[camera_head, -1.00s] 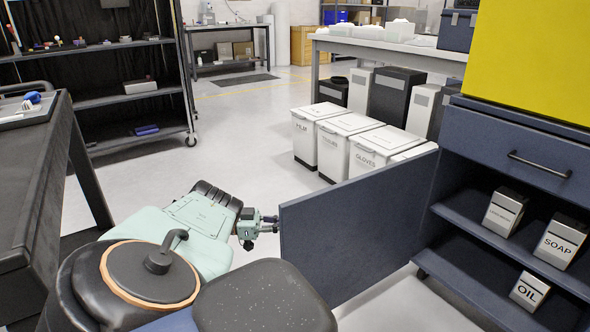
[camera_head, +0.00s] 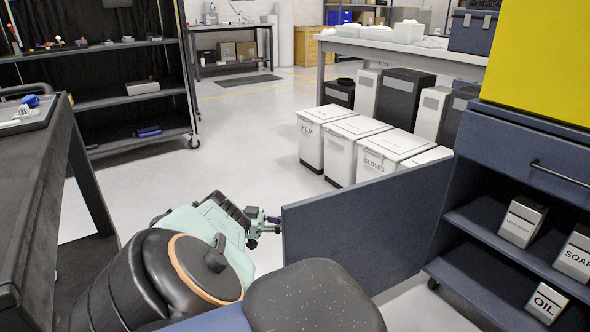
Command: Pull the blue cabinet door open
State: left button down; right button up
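The blue cabinet door (camera_head: 355,228) stands swung well out from the blue cabinet (camera_head: 478,150), with its free edge toward the left. Inside the cabinet, shelves show with boxes on them. My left gripper (camera_head: 272,224) is at the door's free left edge, in line with it and seemingly touching it. My mint-green and black arm comes to it from the lower left. The fingers are small and partly hidden, so I cannot tell whether they are open or shut on the edge. My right gripper is not in view.
Several white bins (camera_head: 345,145) stand on the floor behind the door. A dark workbench (camera_head: 40,190) is close on the left. A black shelf rack (camera_head: 110,95) stands at the back left. The floor (camera_head: 225,150) between them is clear.

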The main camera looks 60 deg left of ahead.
pick_arm(q)
jog(key=shift+s, duration=0.2)
jog(key=c, duration=1.6)
grip_release()
jog(key=shift+o, duration=0.8)
jog(key=shift+w, duration=0.15)
